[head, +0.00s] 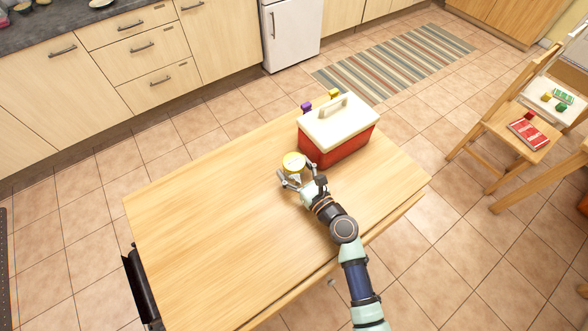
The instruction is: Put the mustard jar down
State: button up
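My gripper (294,174) reaches in from the lower right, with one finger on each side of the jar. The fingers appear closed against its sides. The near side of the jar is partly hidden by the gripper. From this high angle I cannot tell whether its base touches the table.
A red cooler box (347,148) with a white lid and handle stands close to the right of the jar. The table's left half is clear. A chair (515,130) stands at the right.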

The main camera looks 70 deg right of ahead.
jog(key=c, duration=0.9)
notch_tip(320, 180, up, 20)
jog(key=p, duration=1.1)
jog(key=shift+c, duration=0.2)
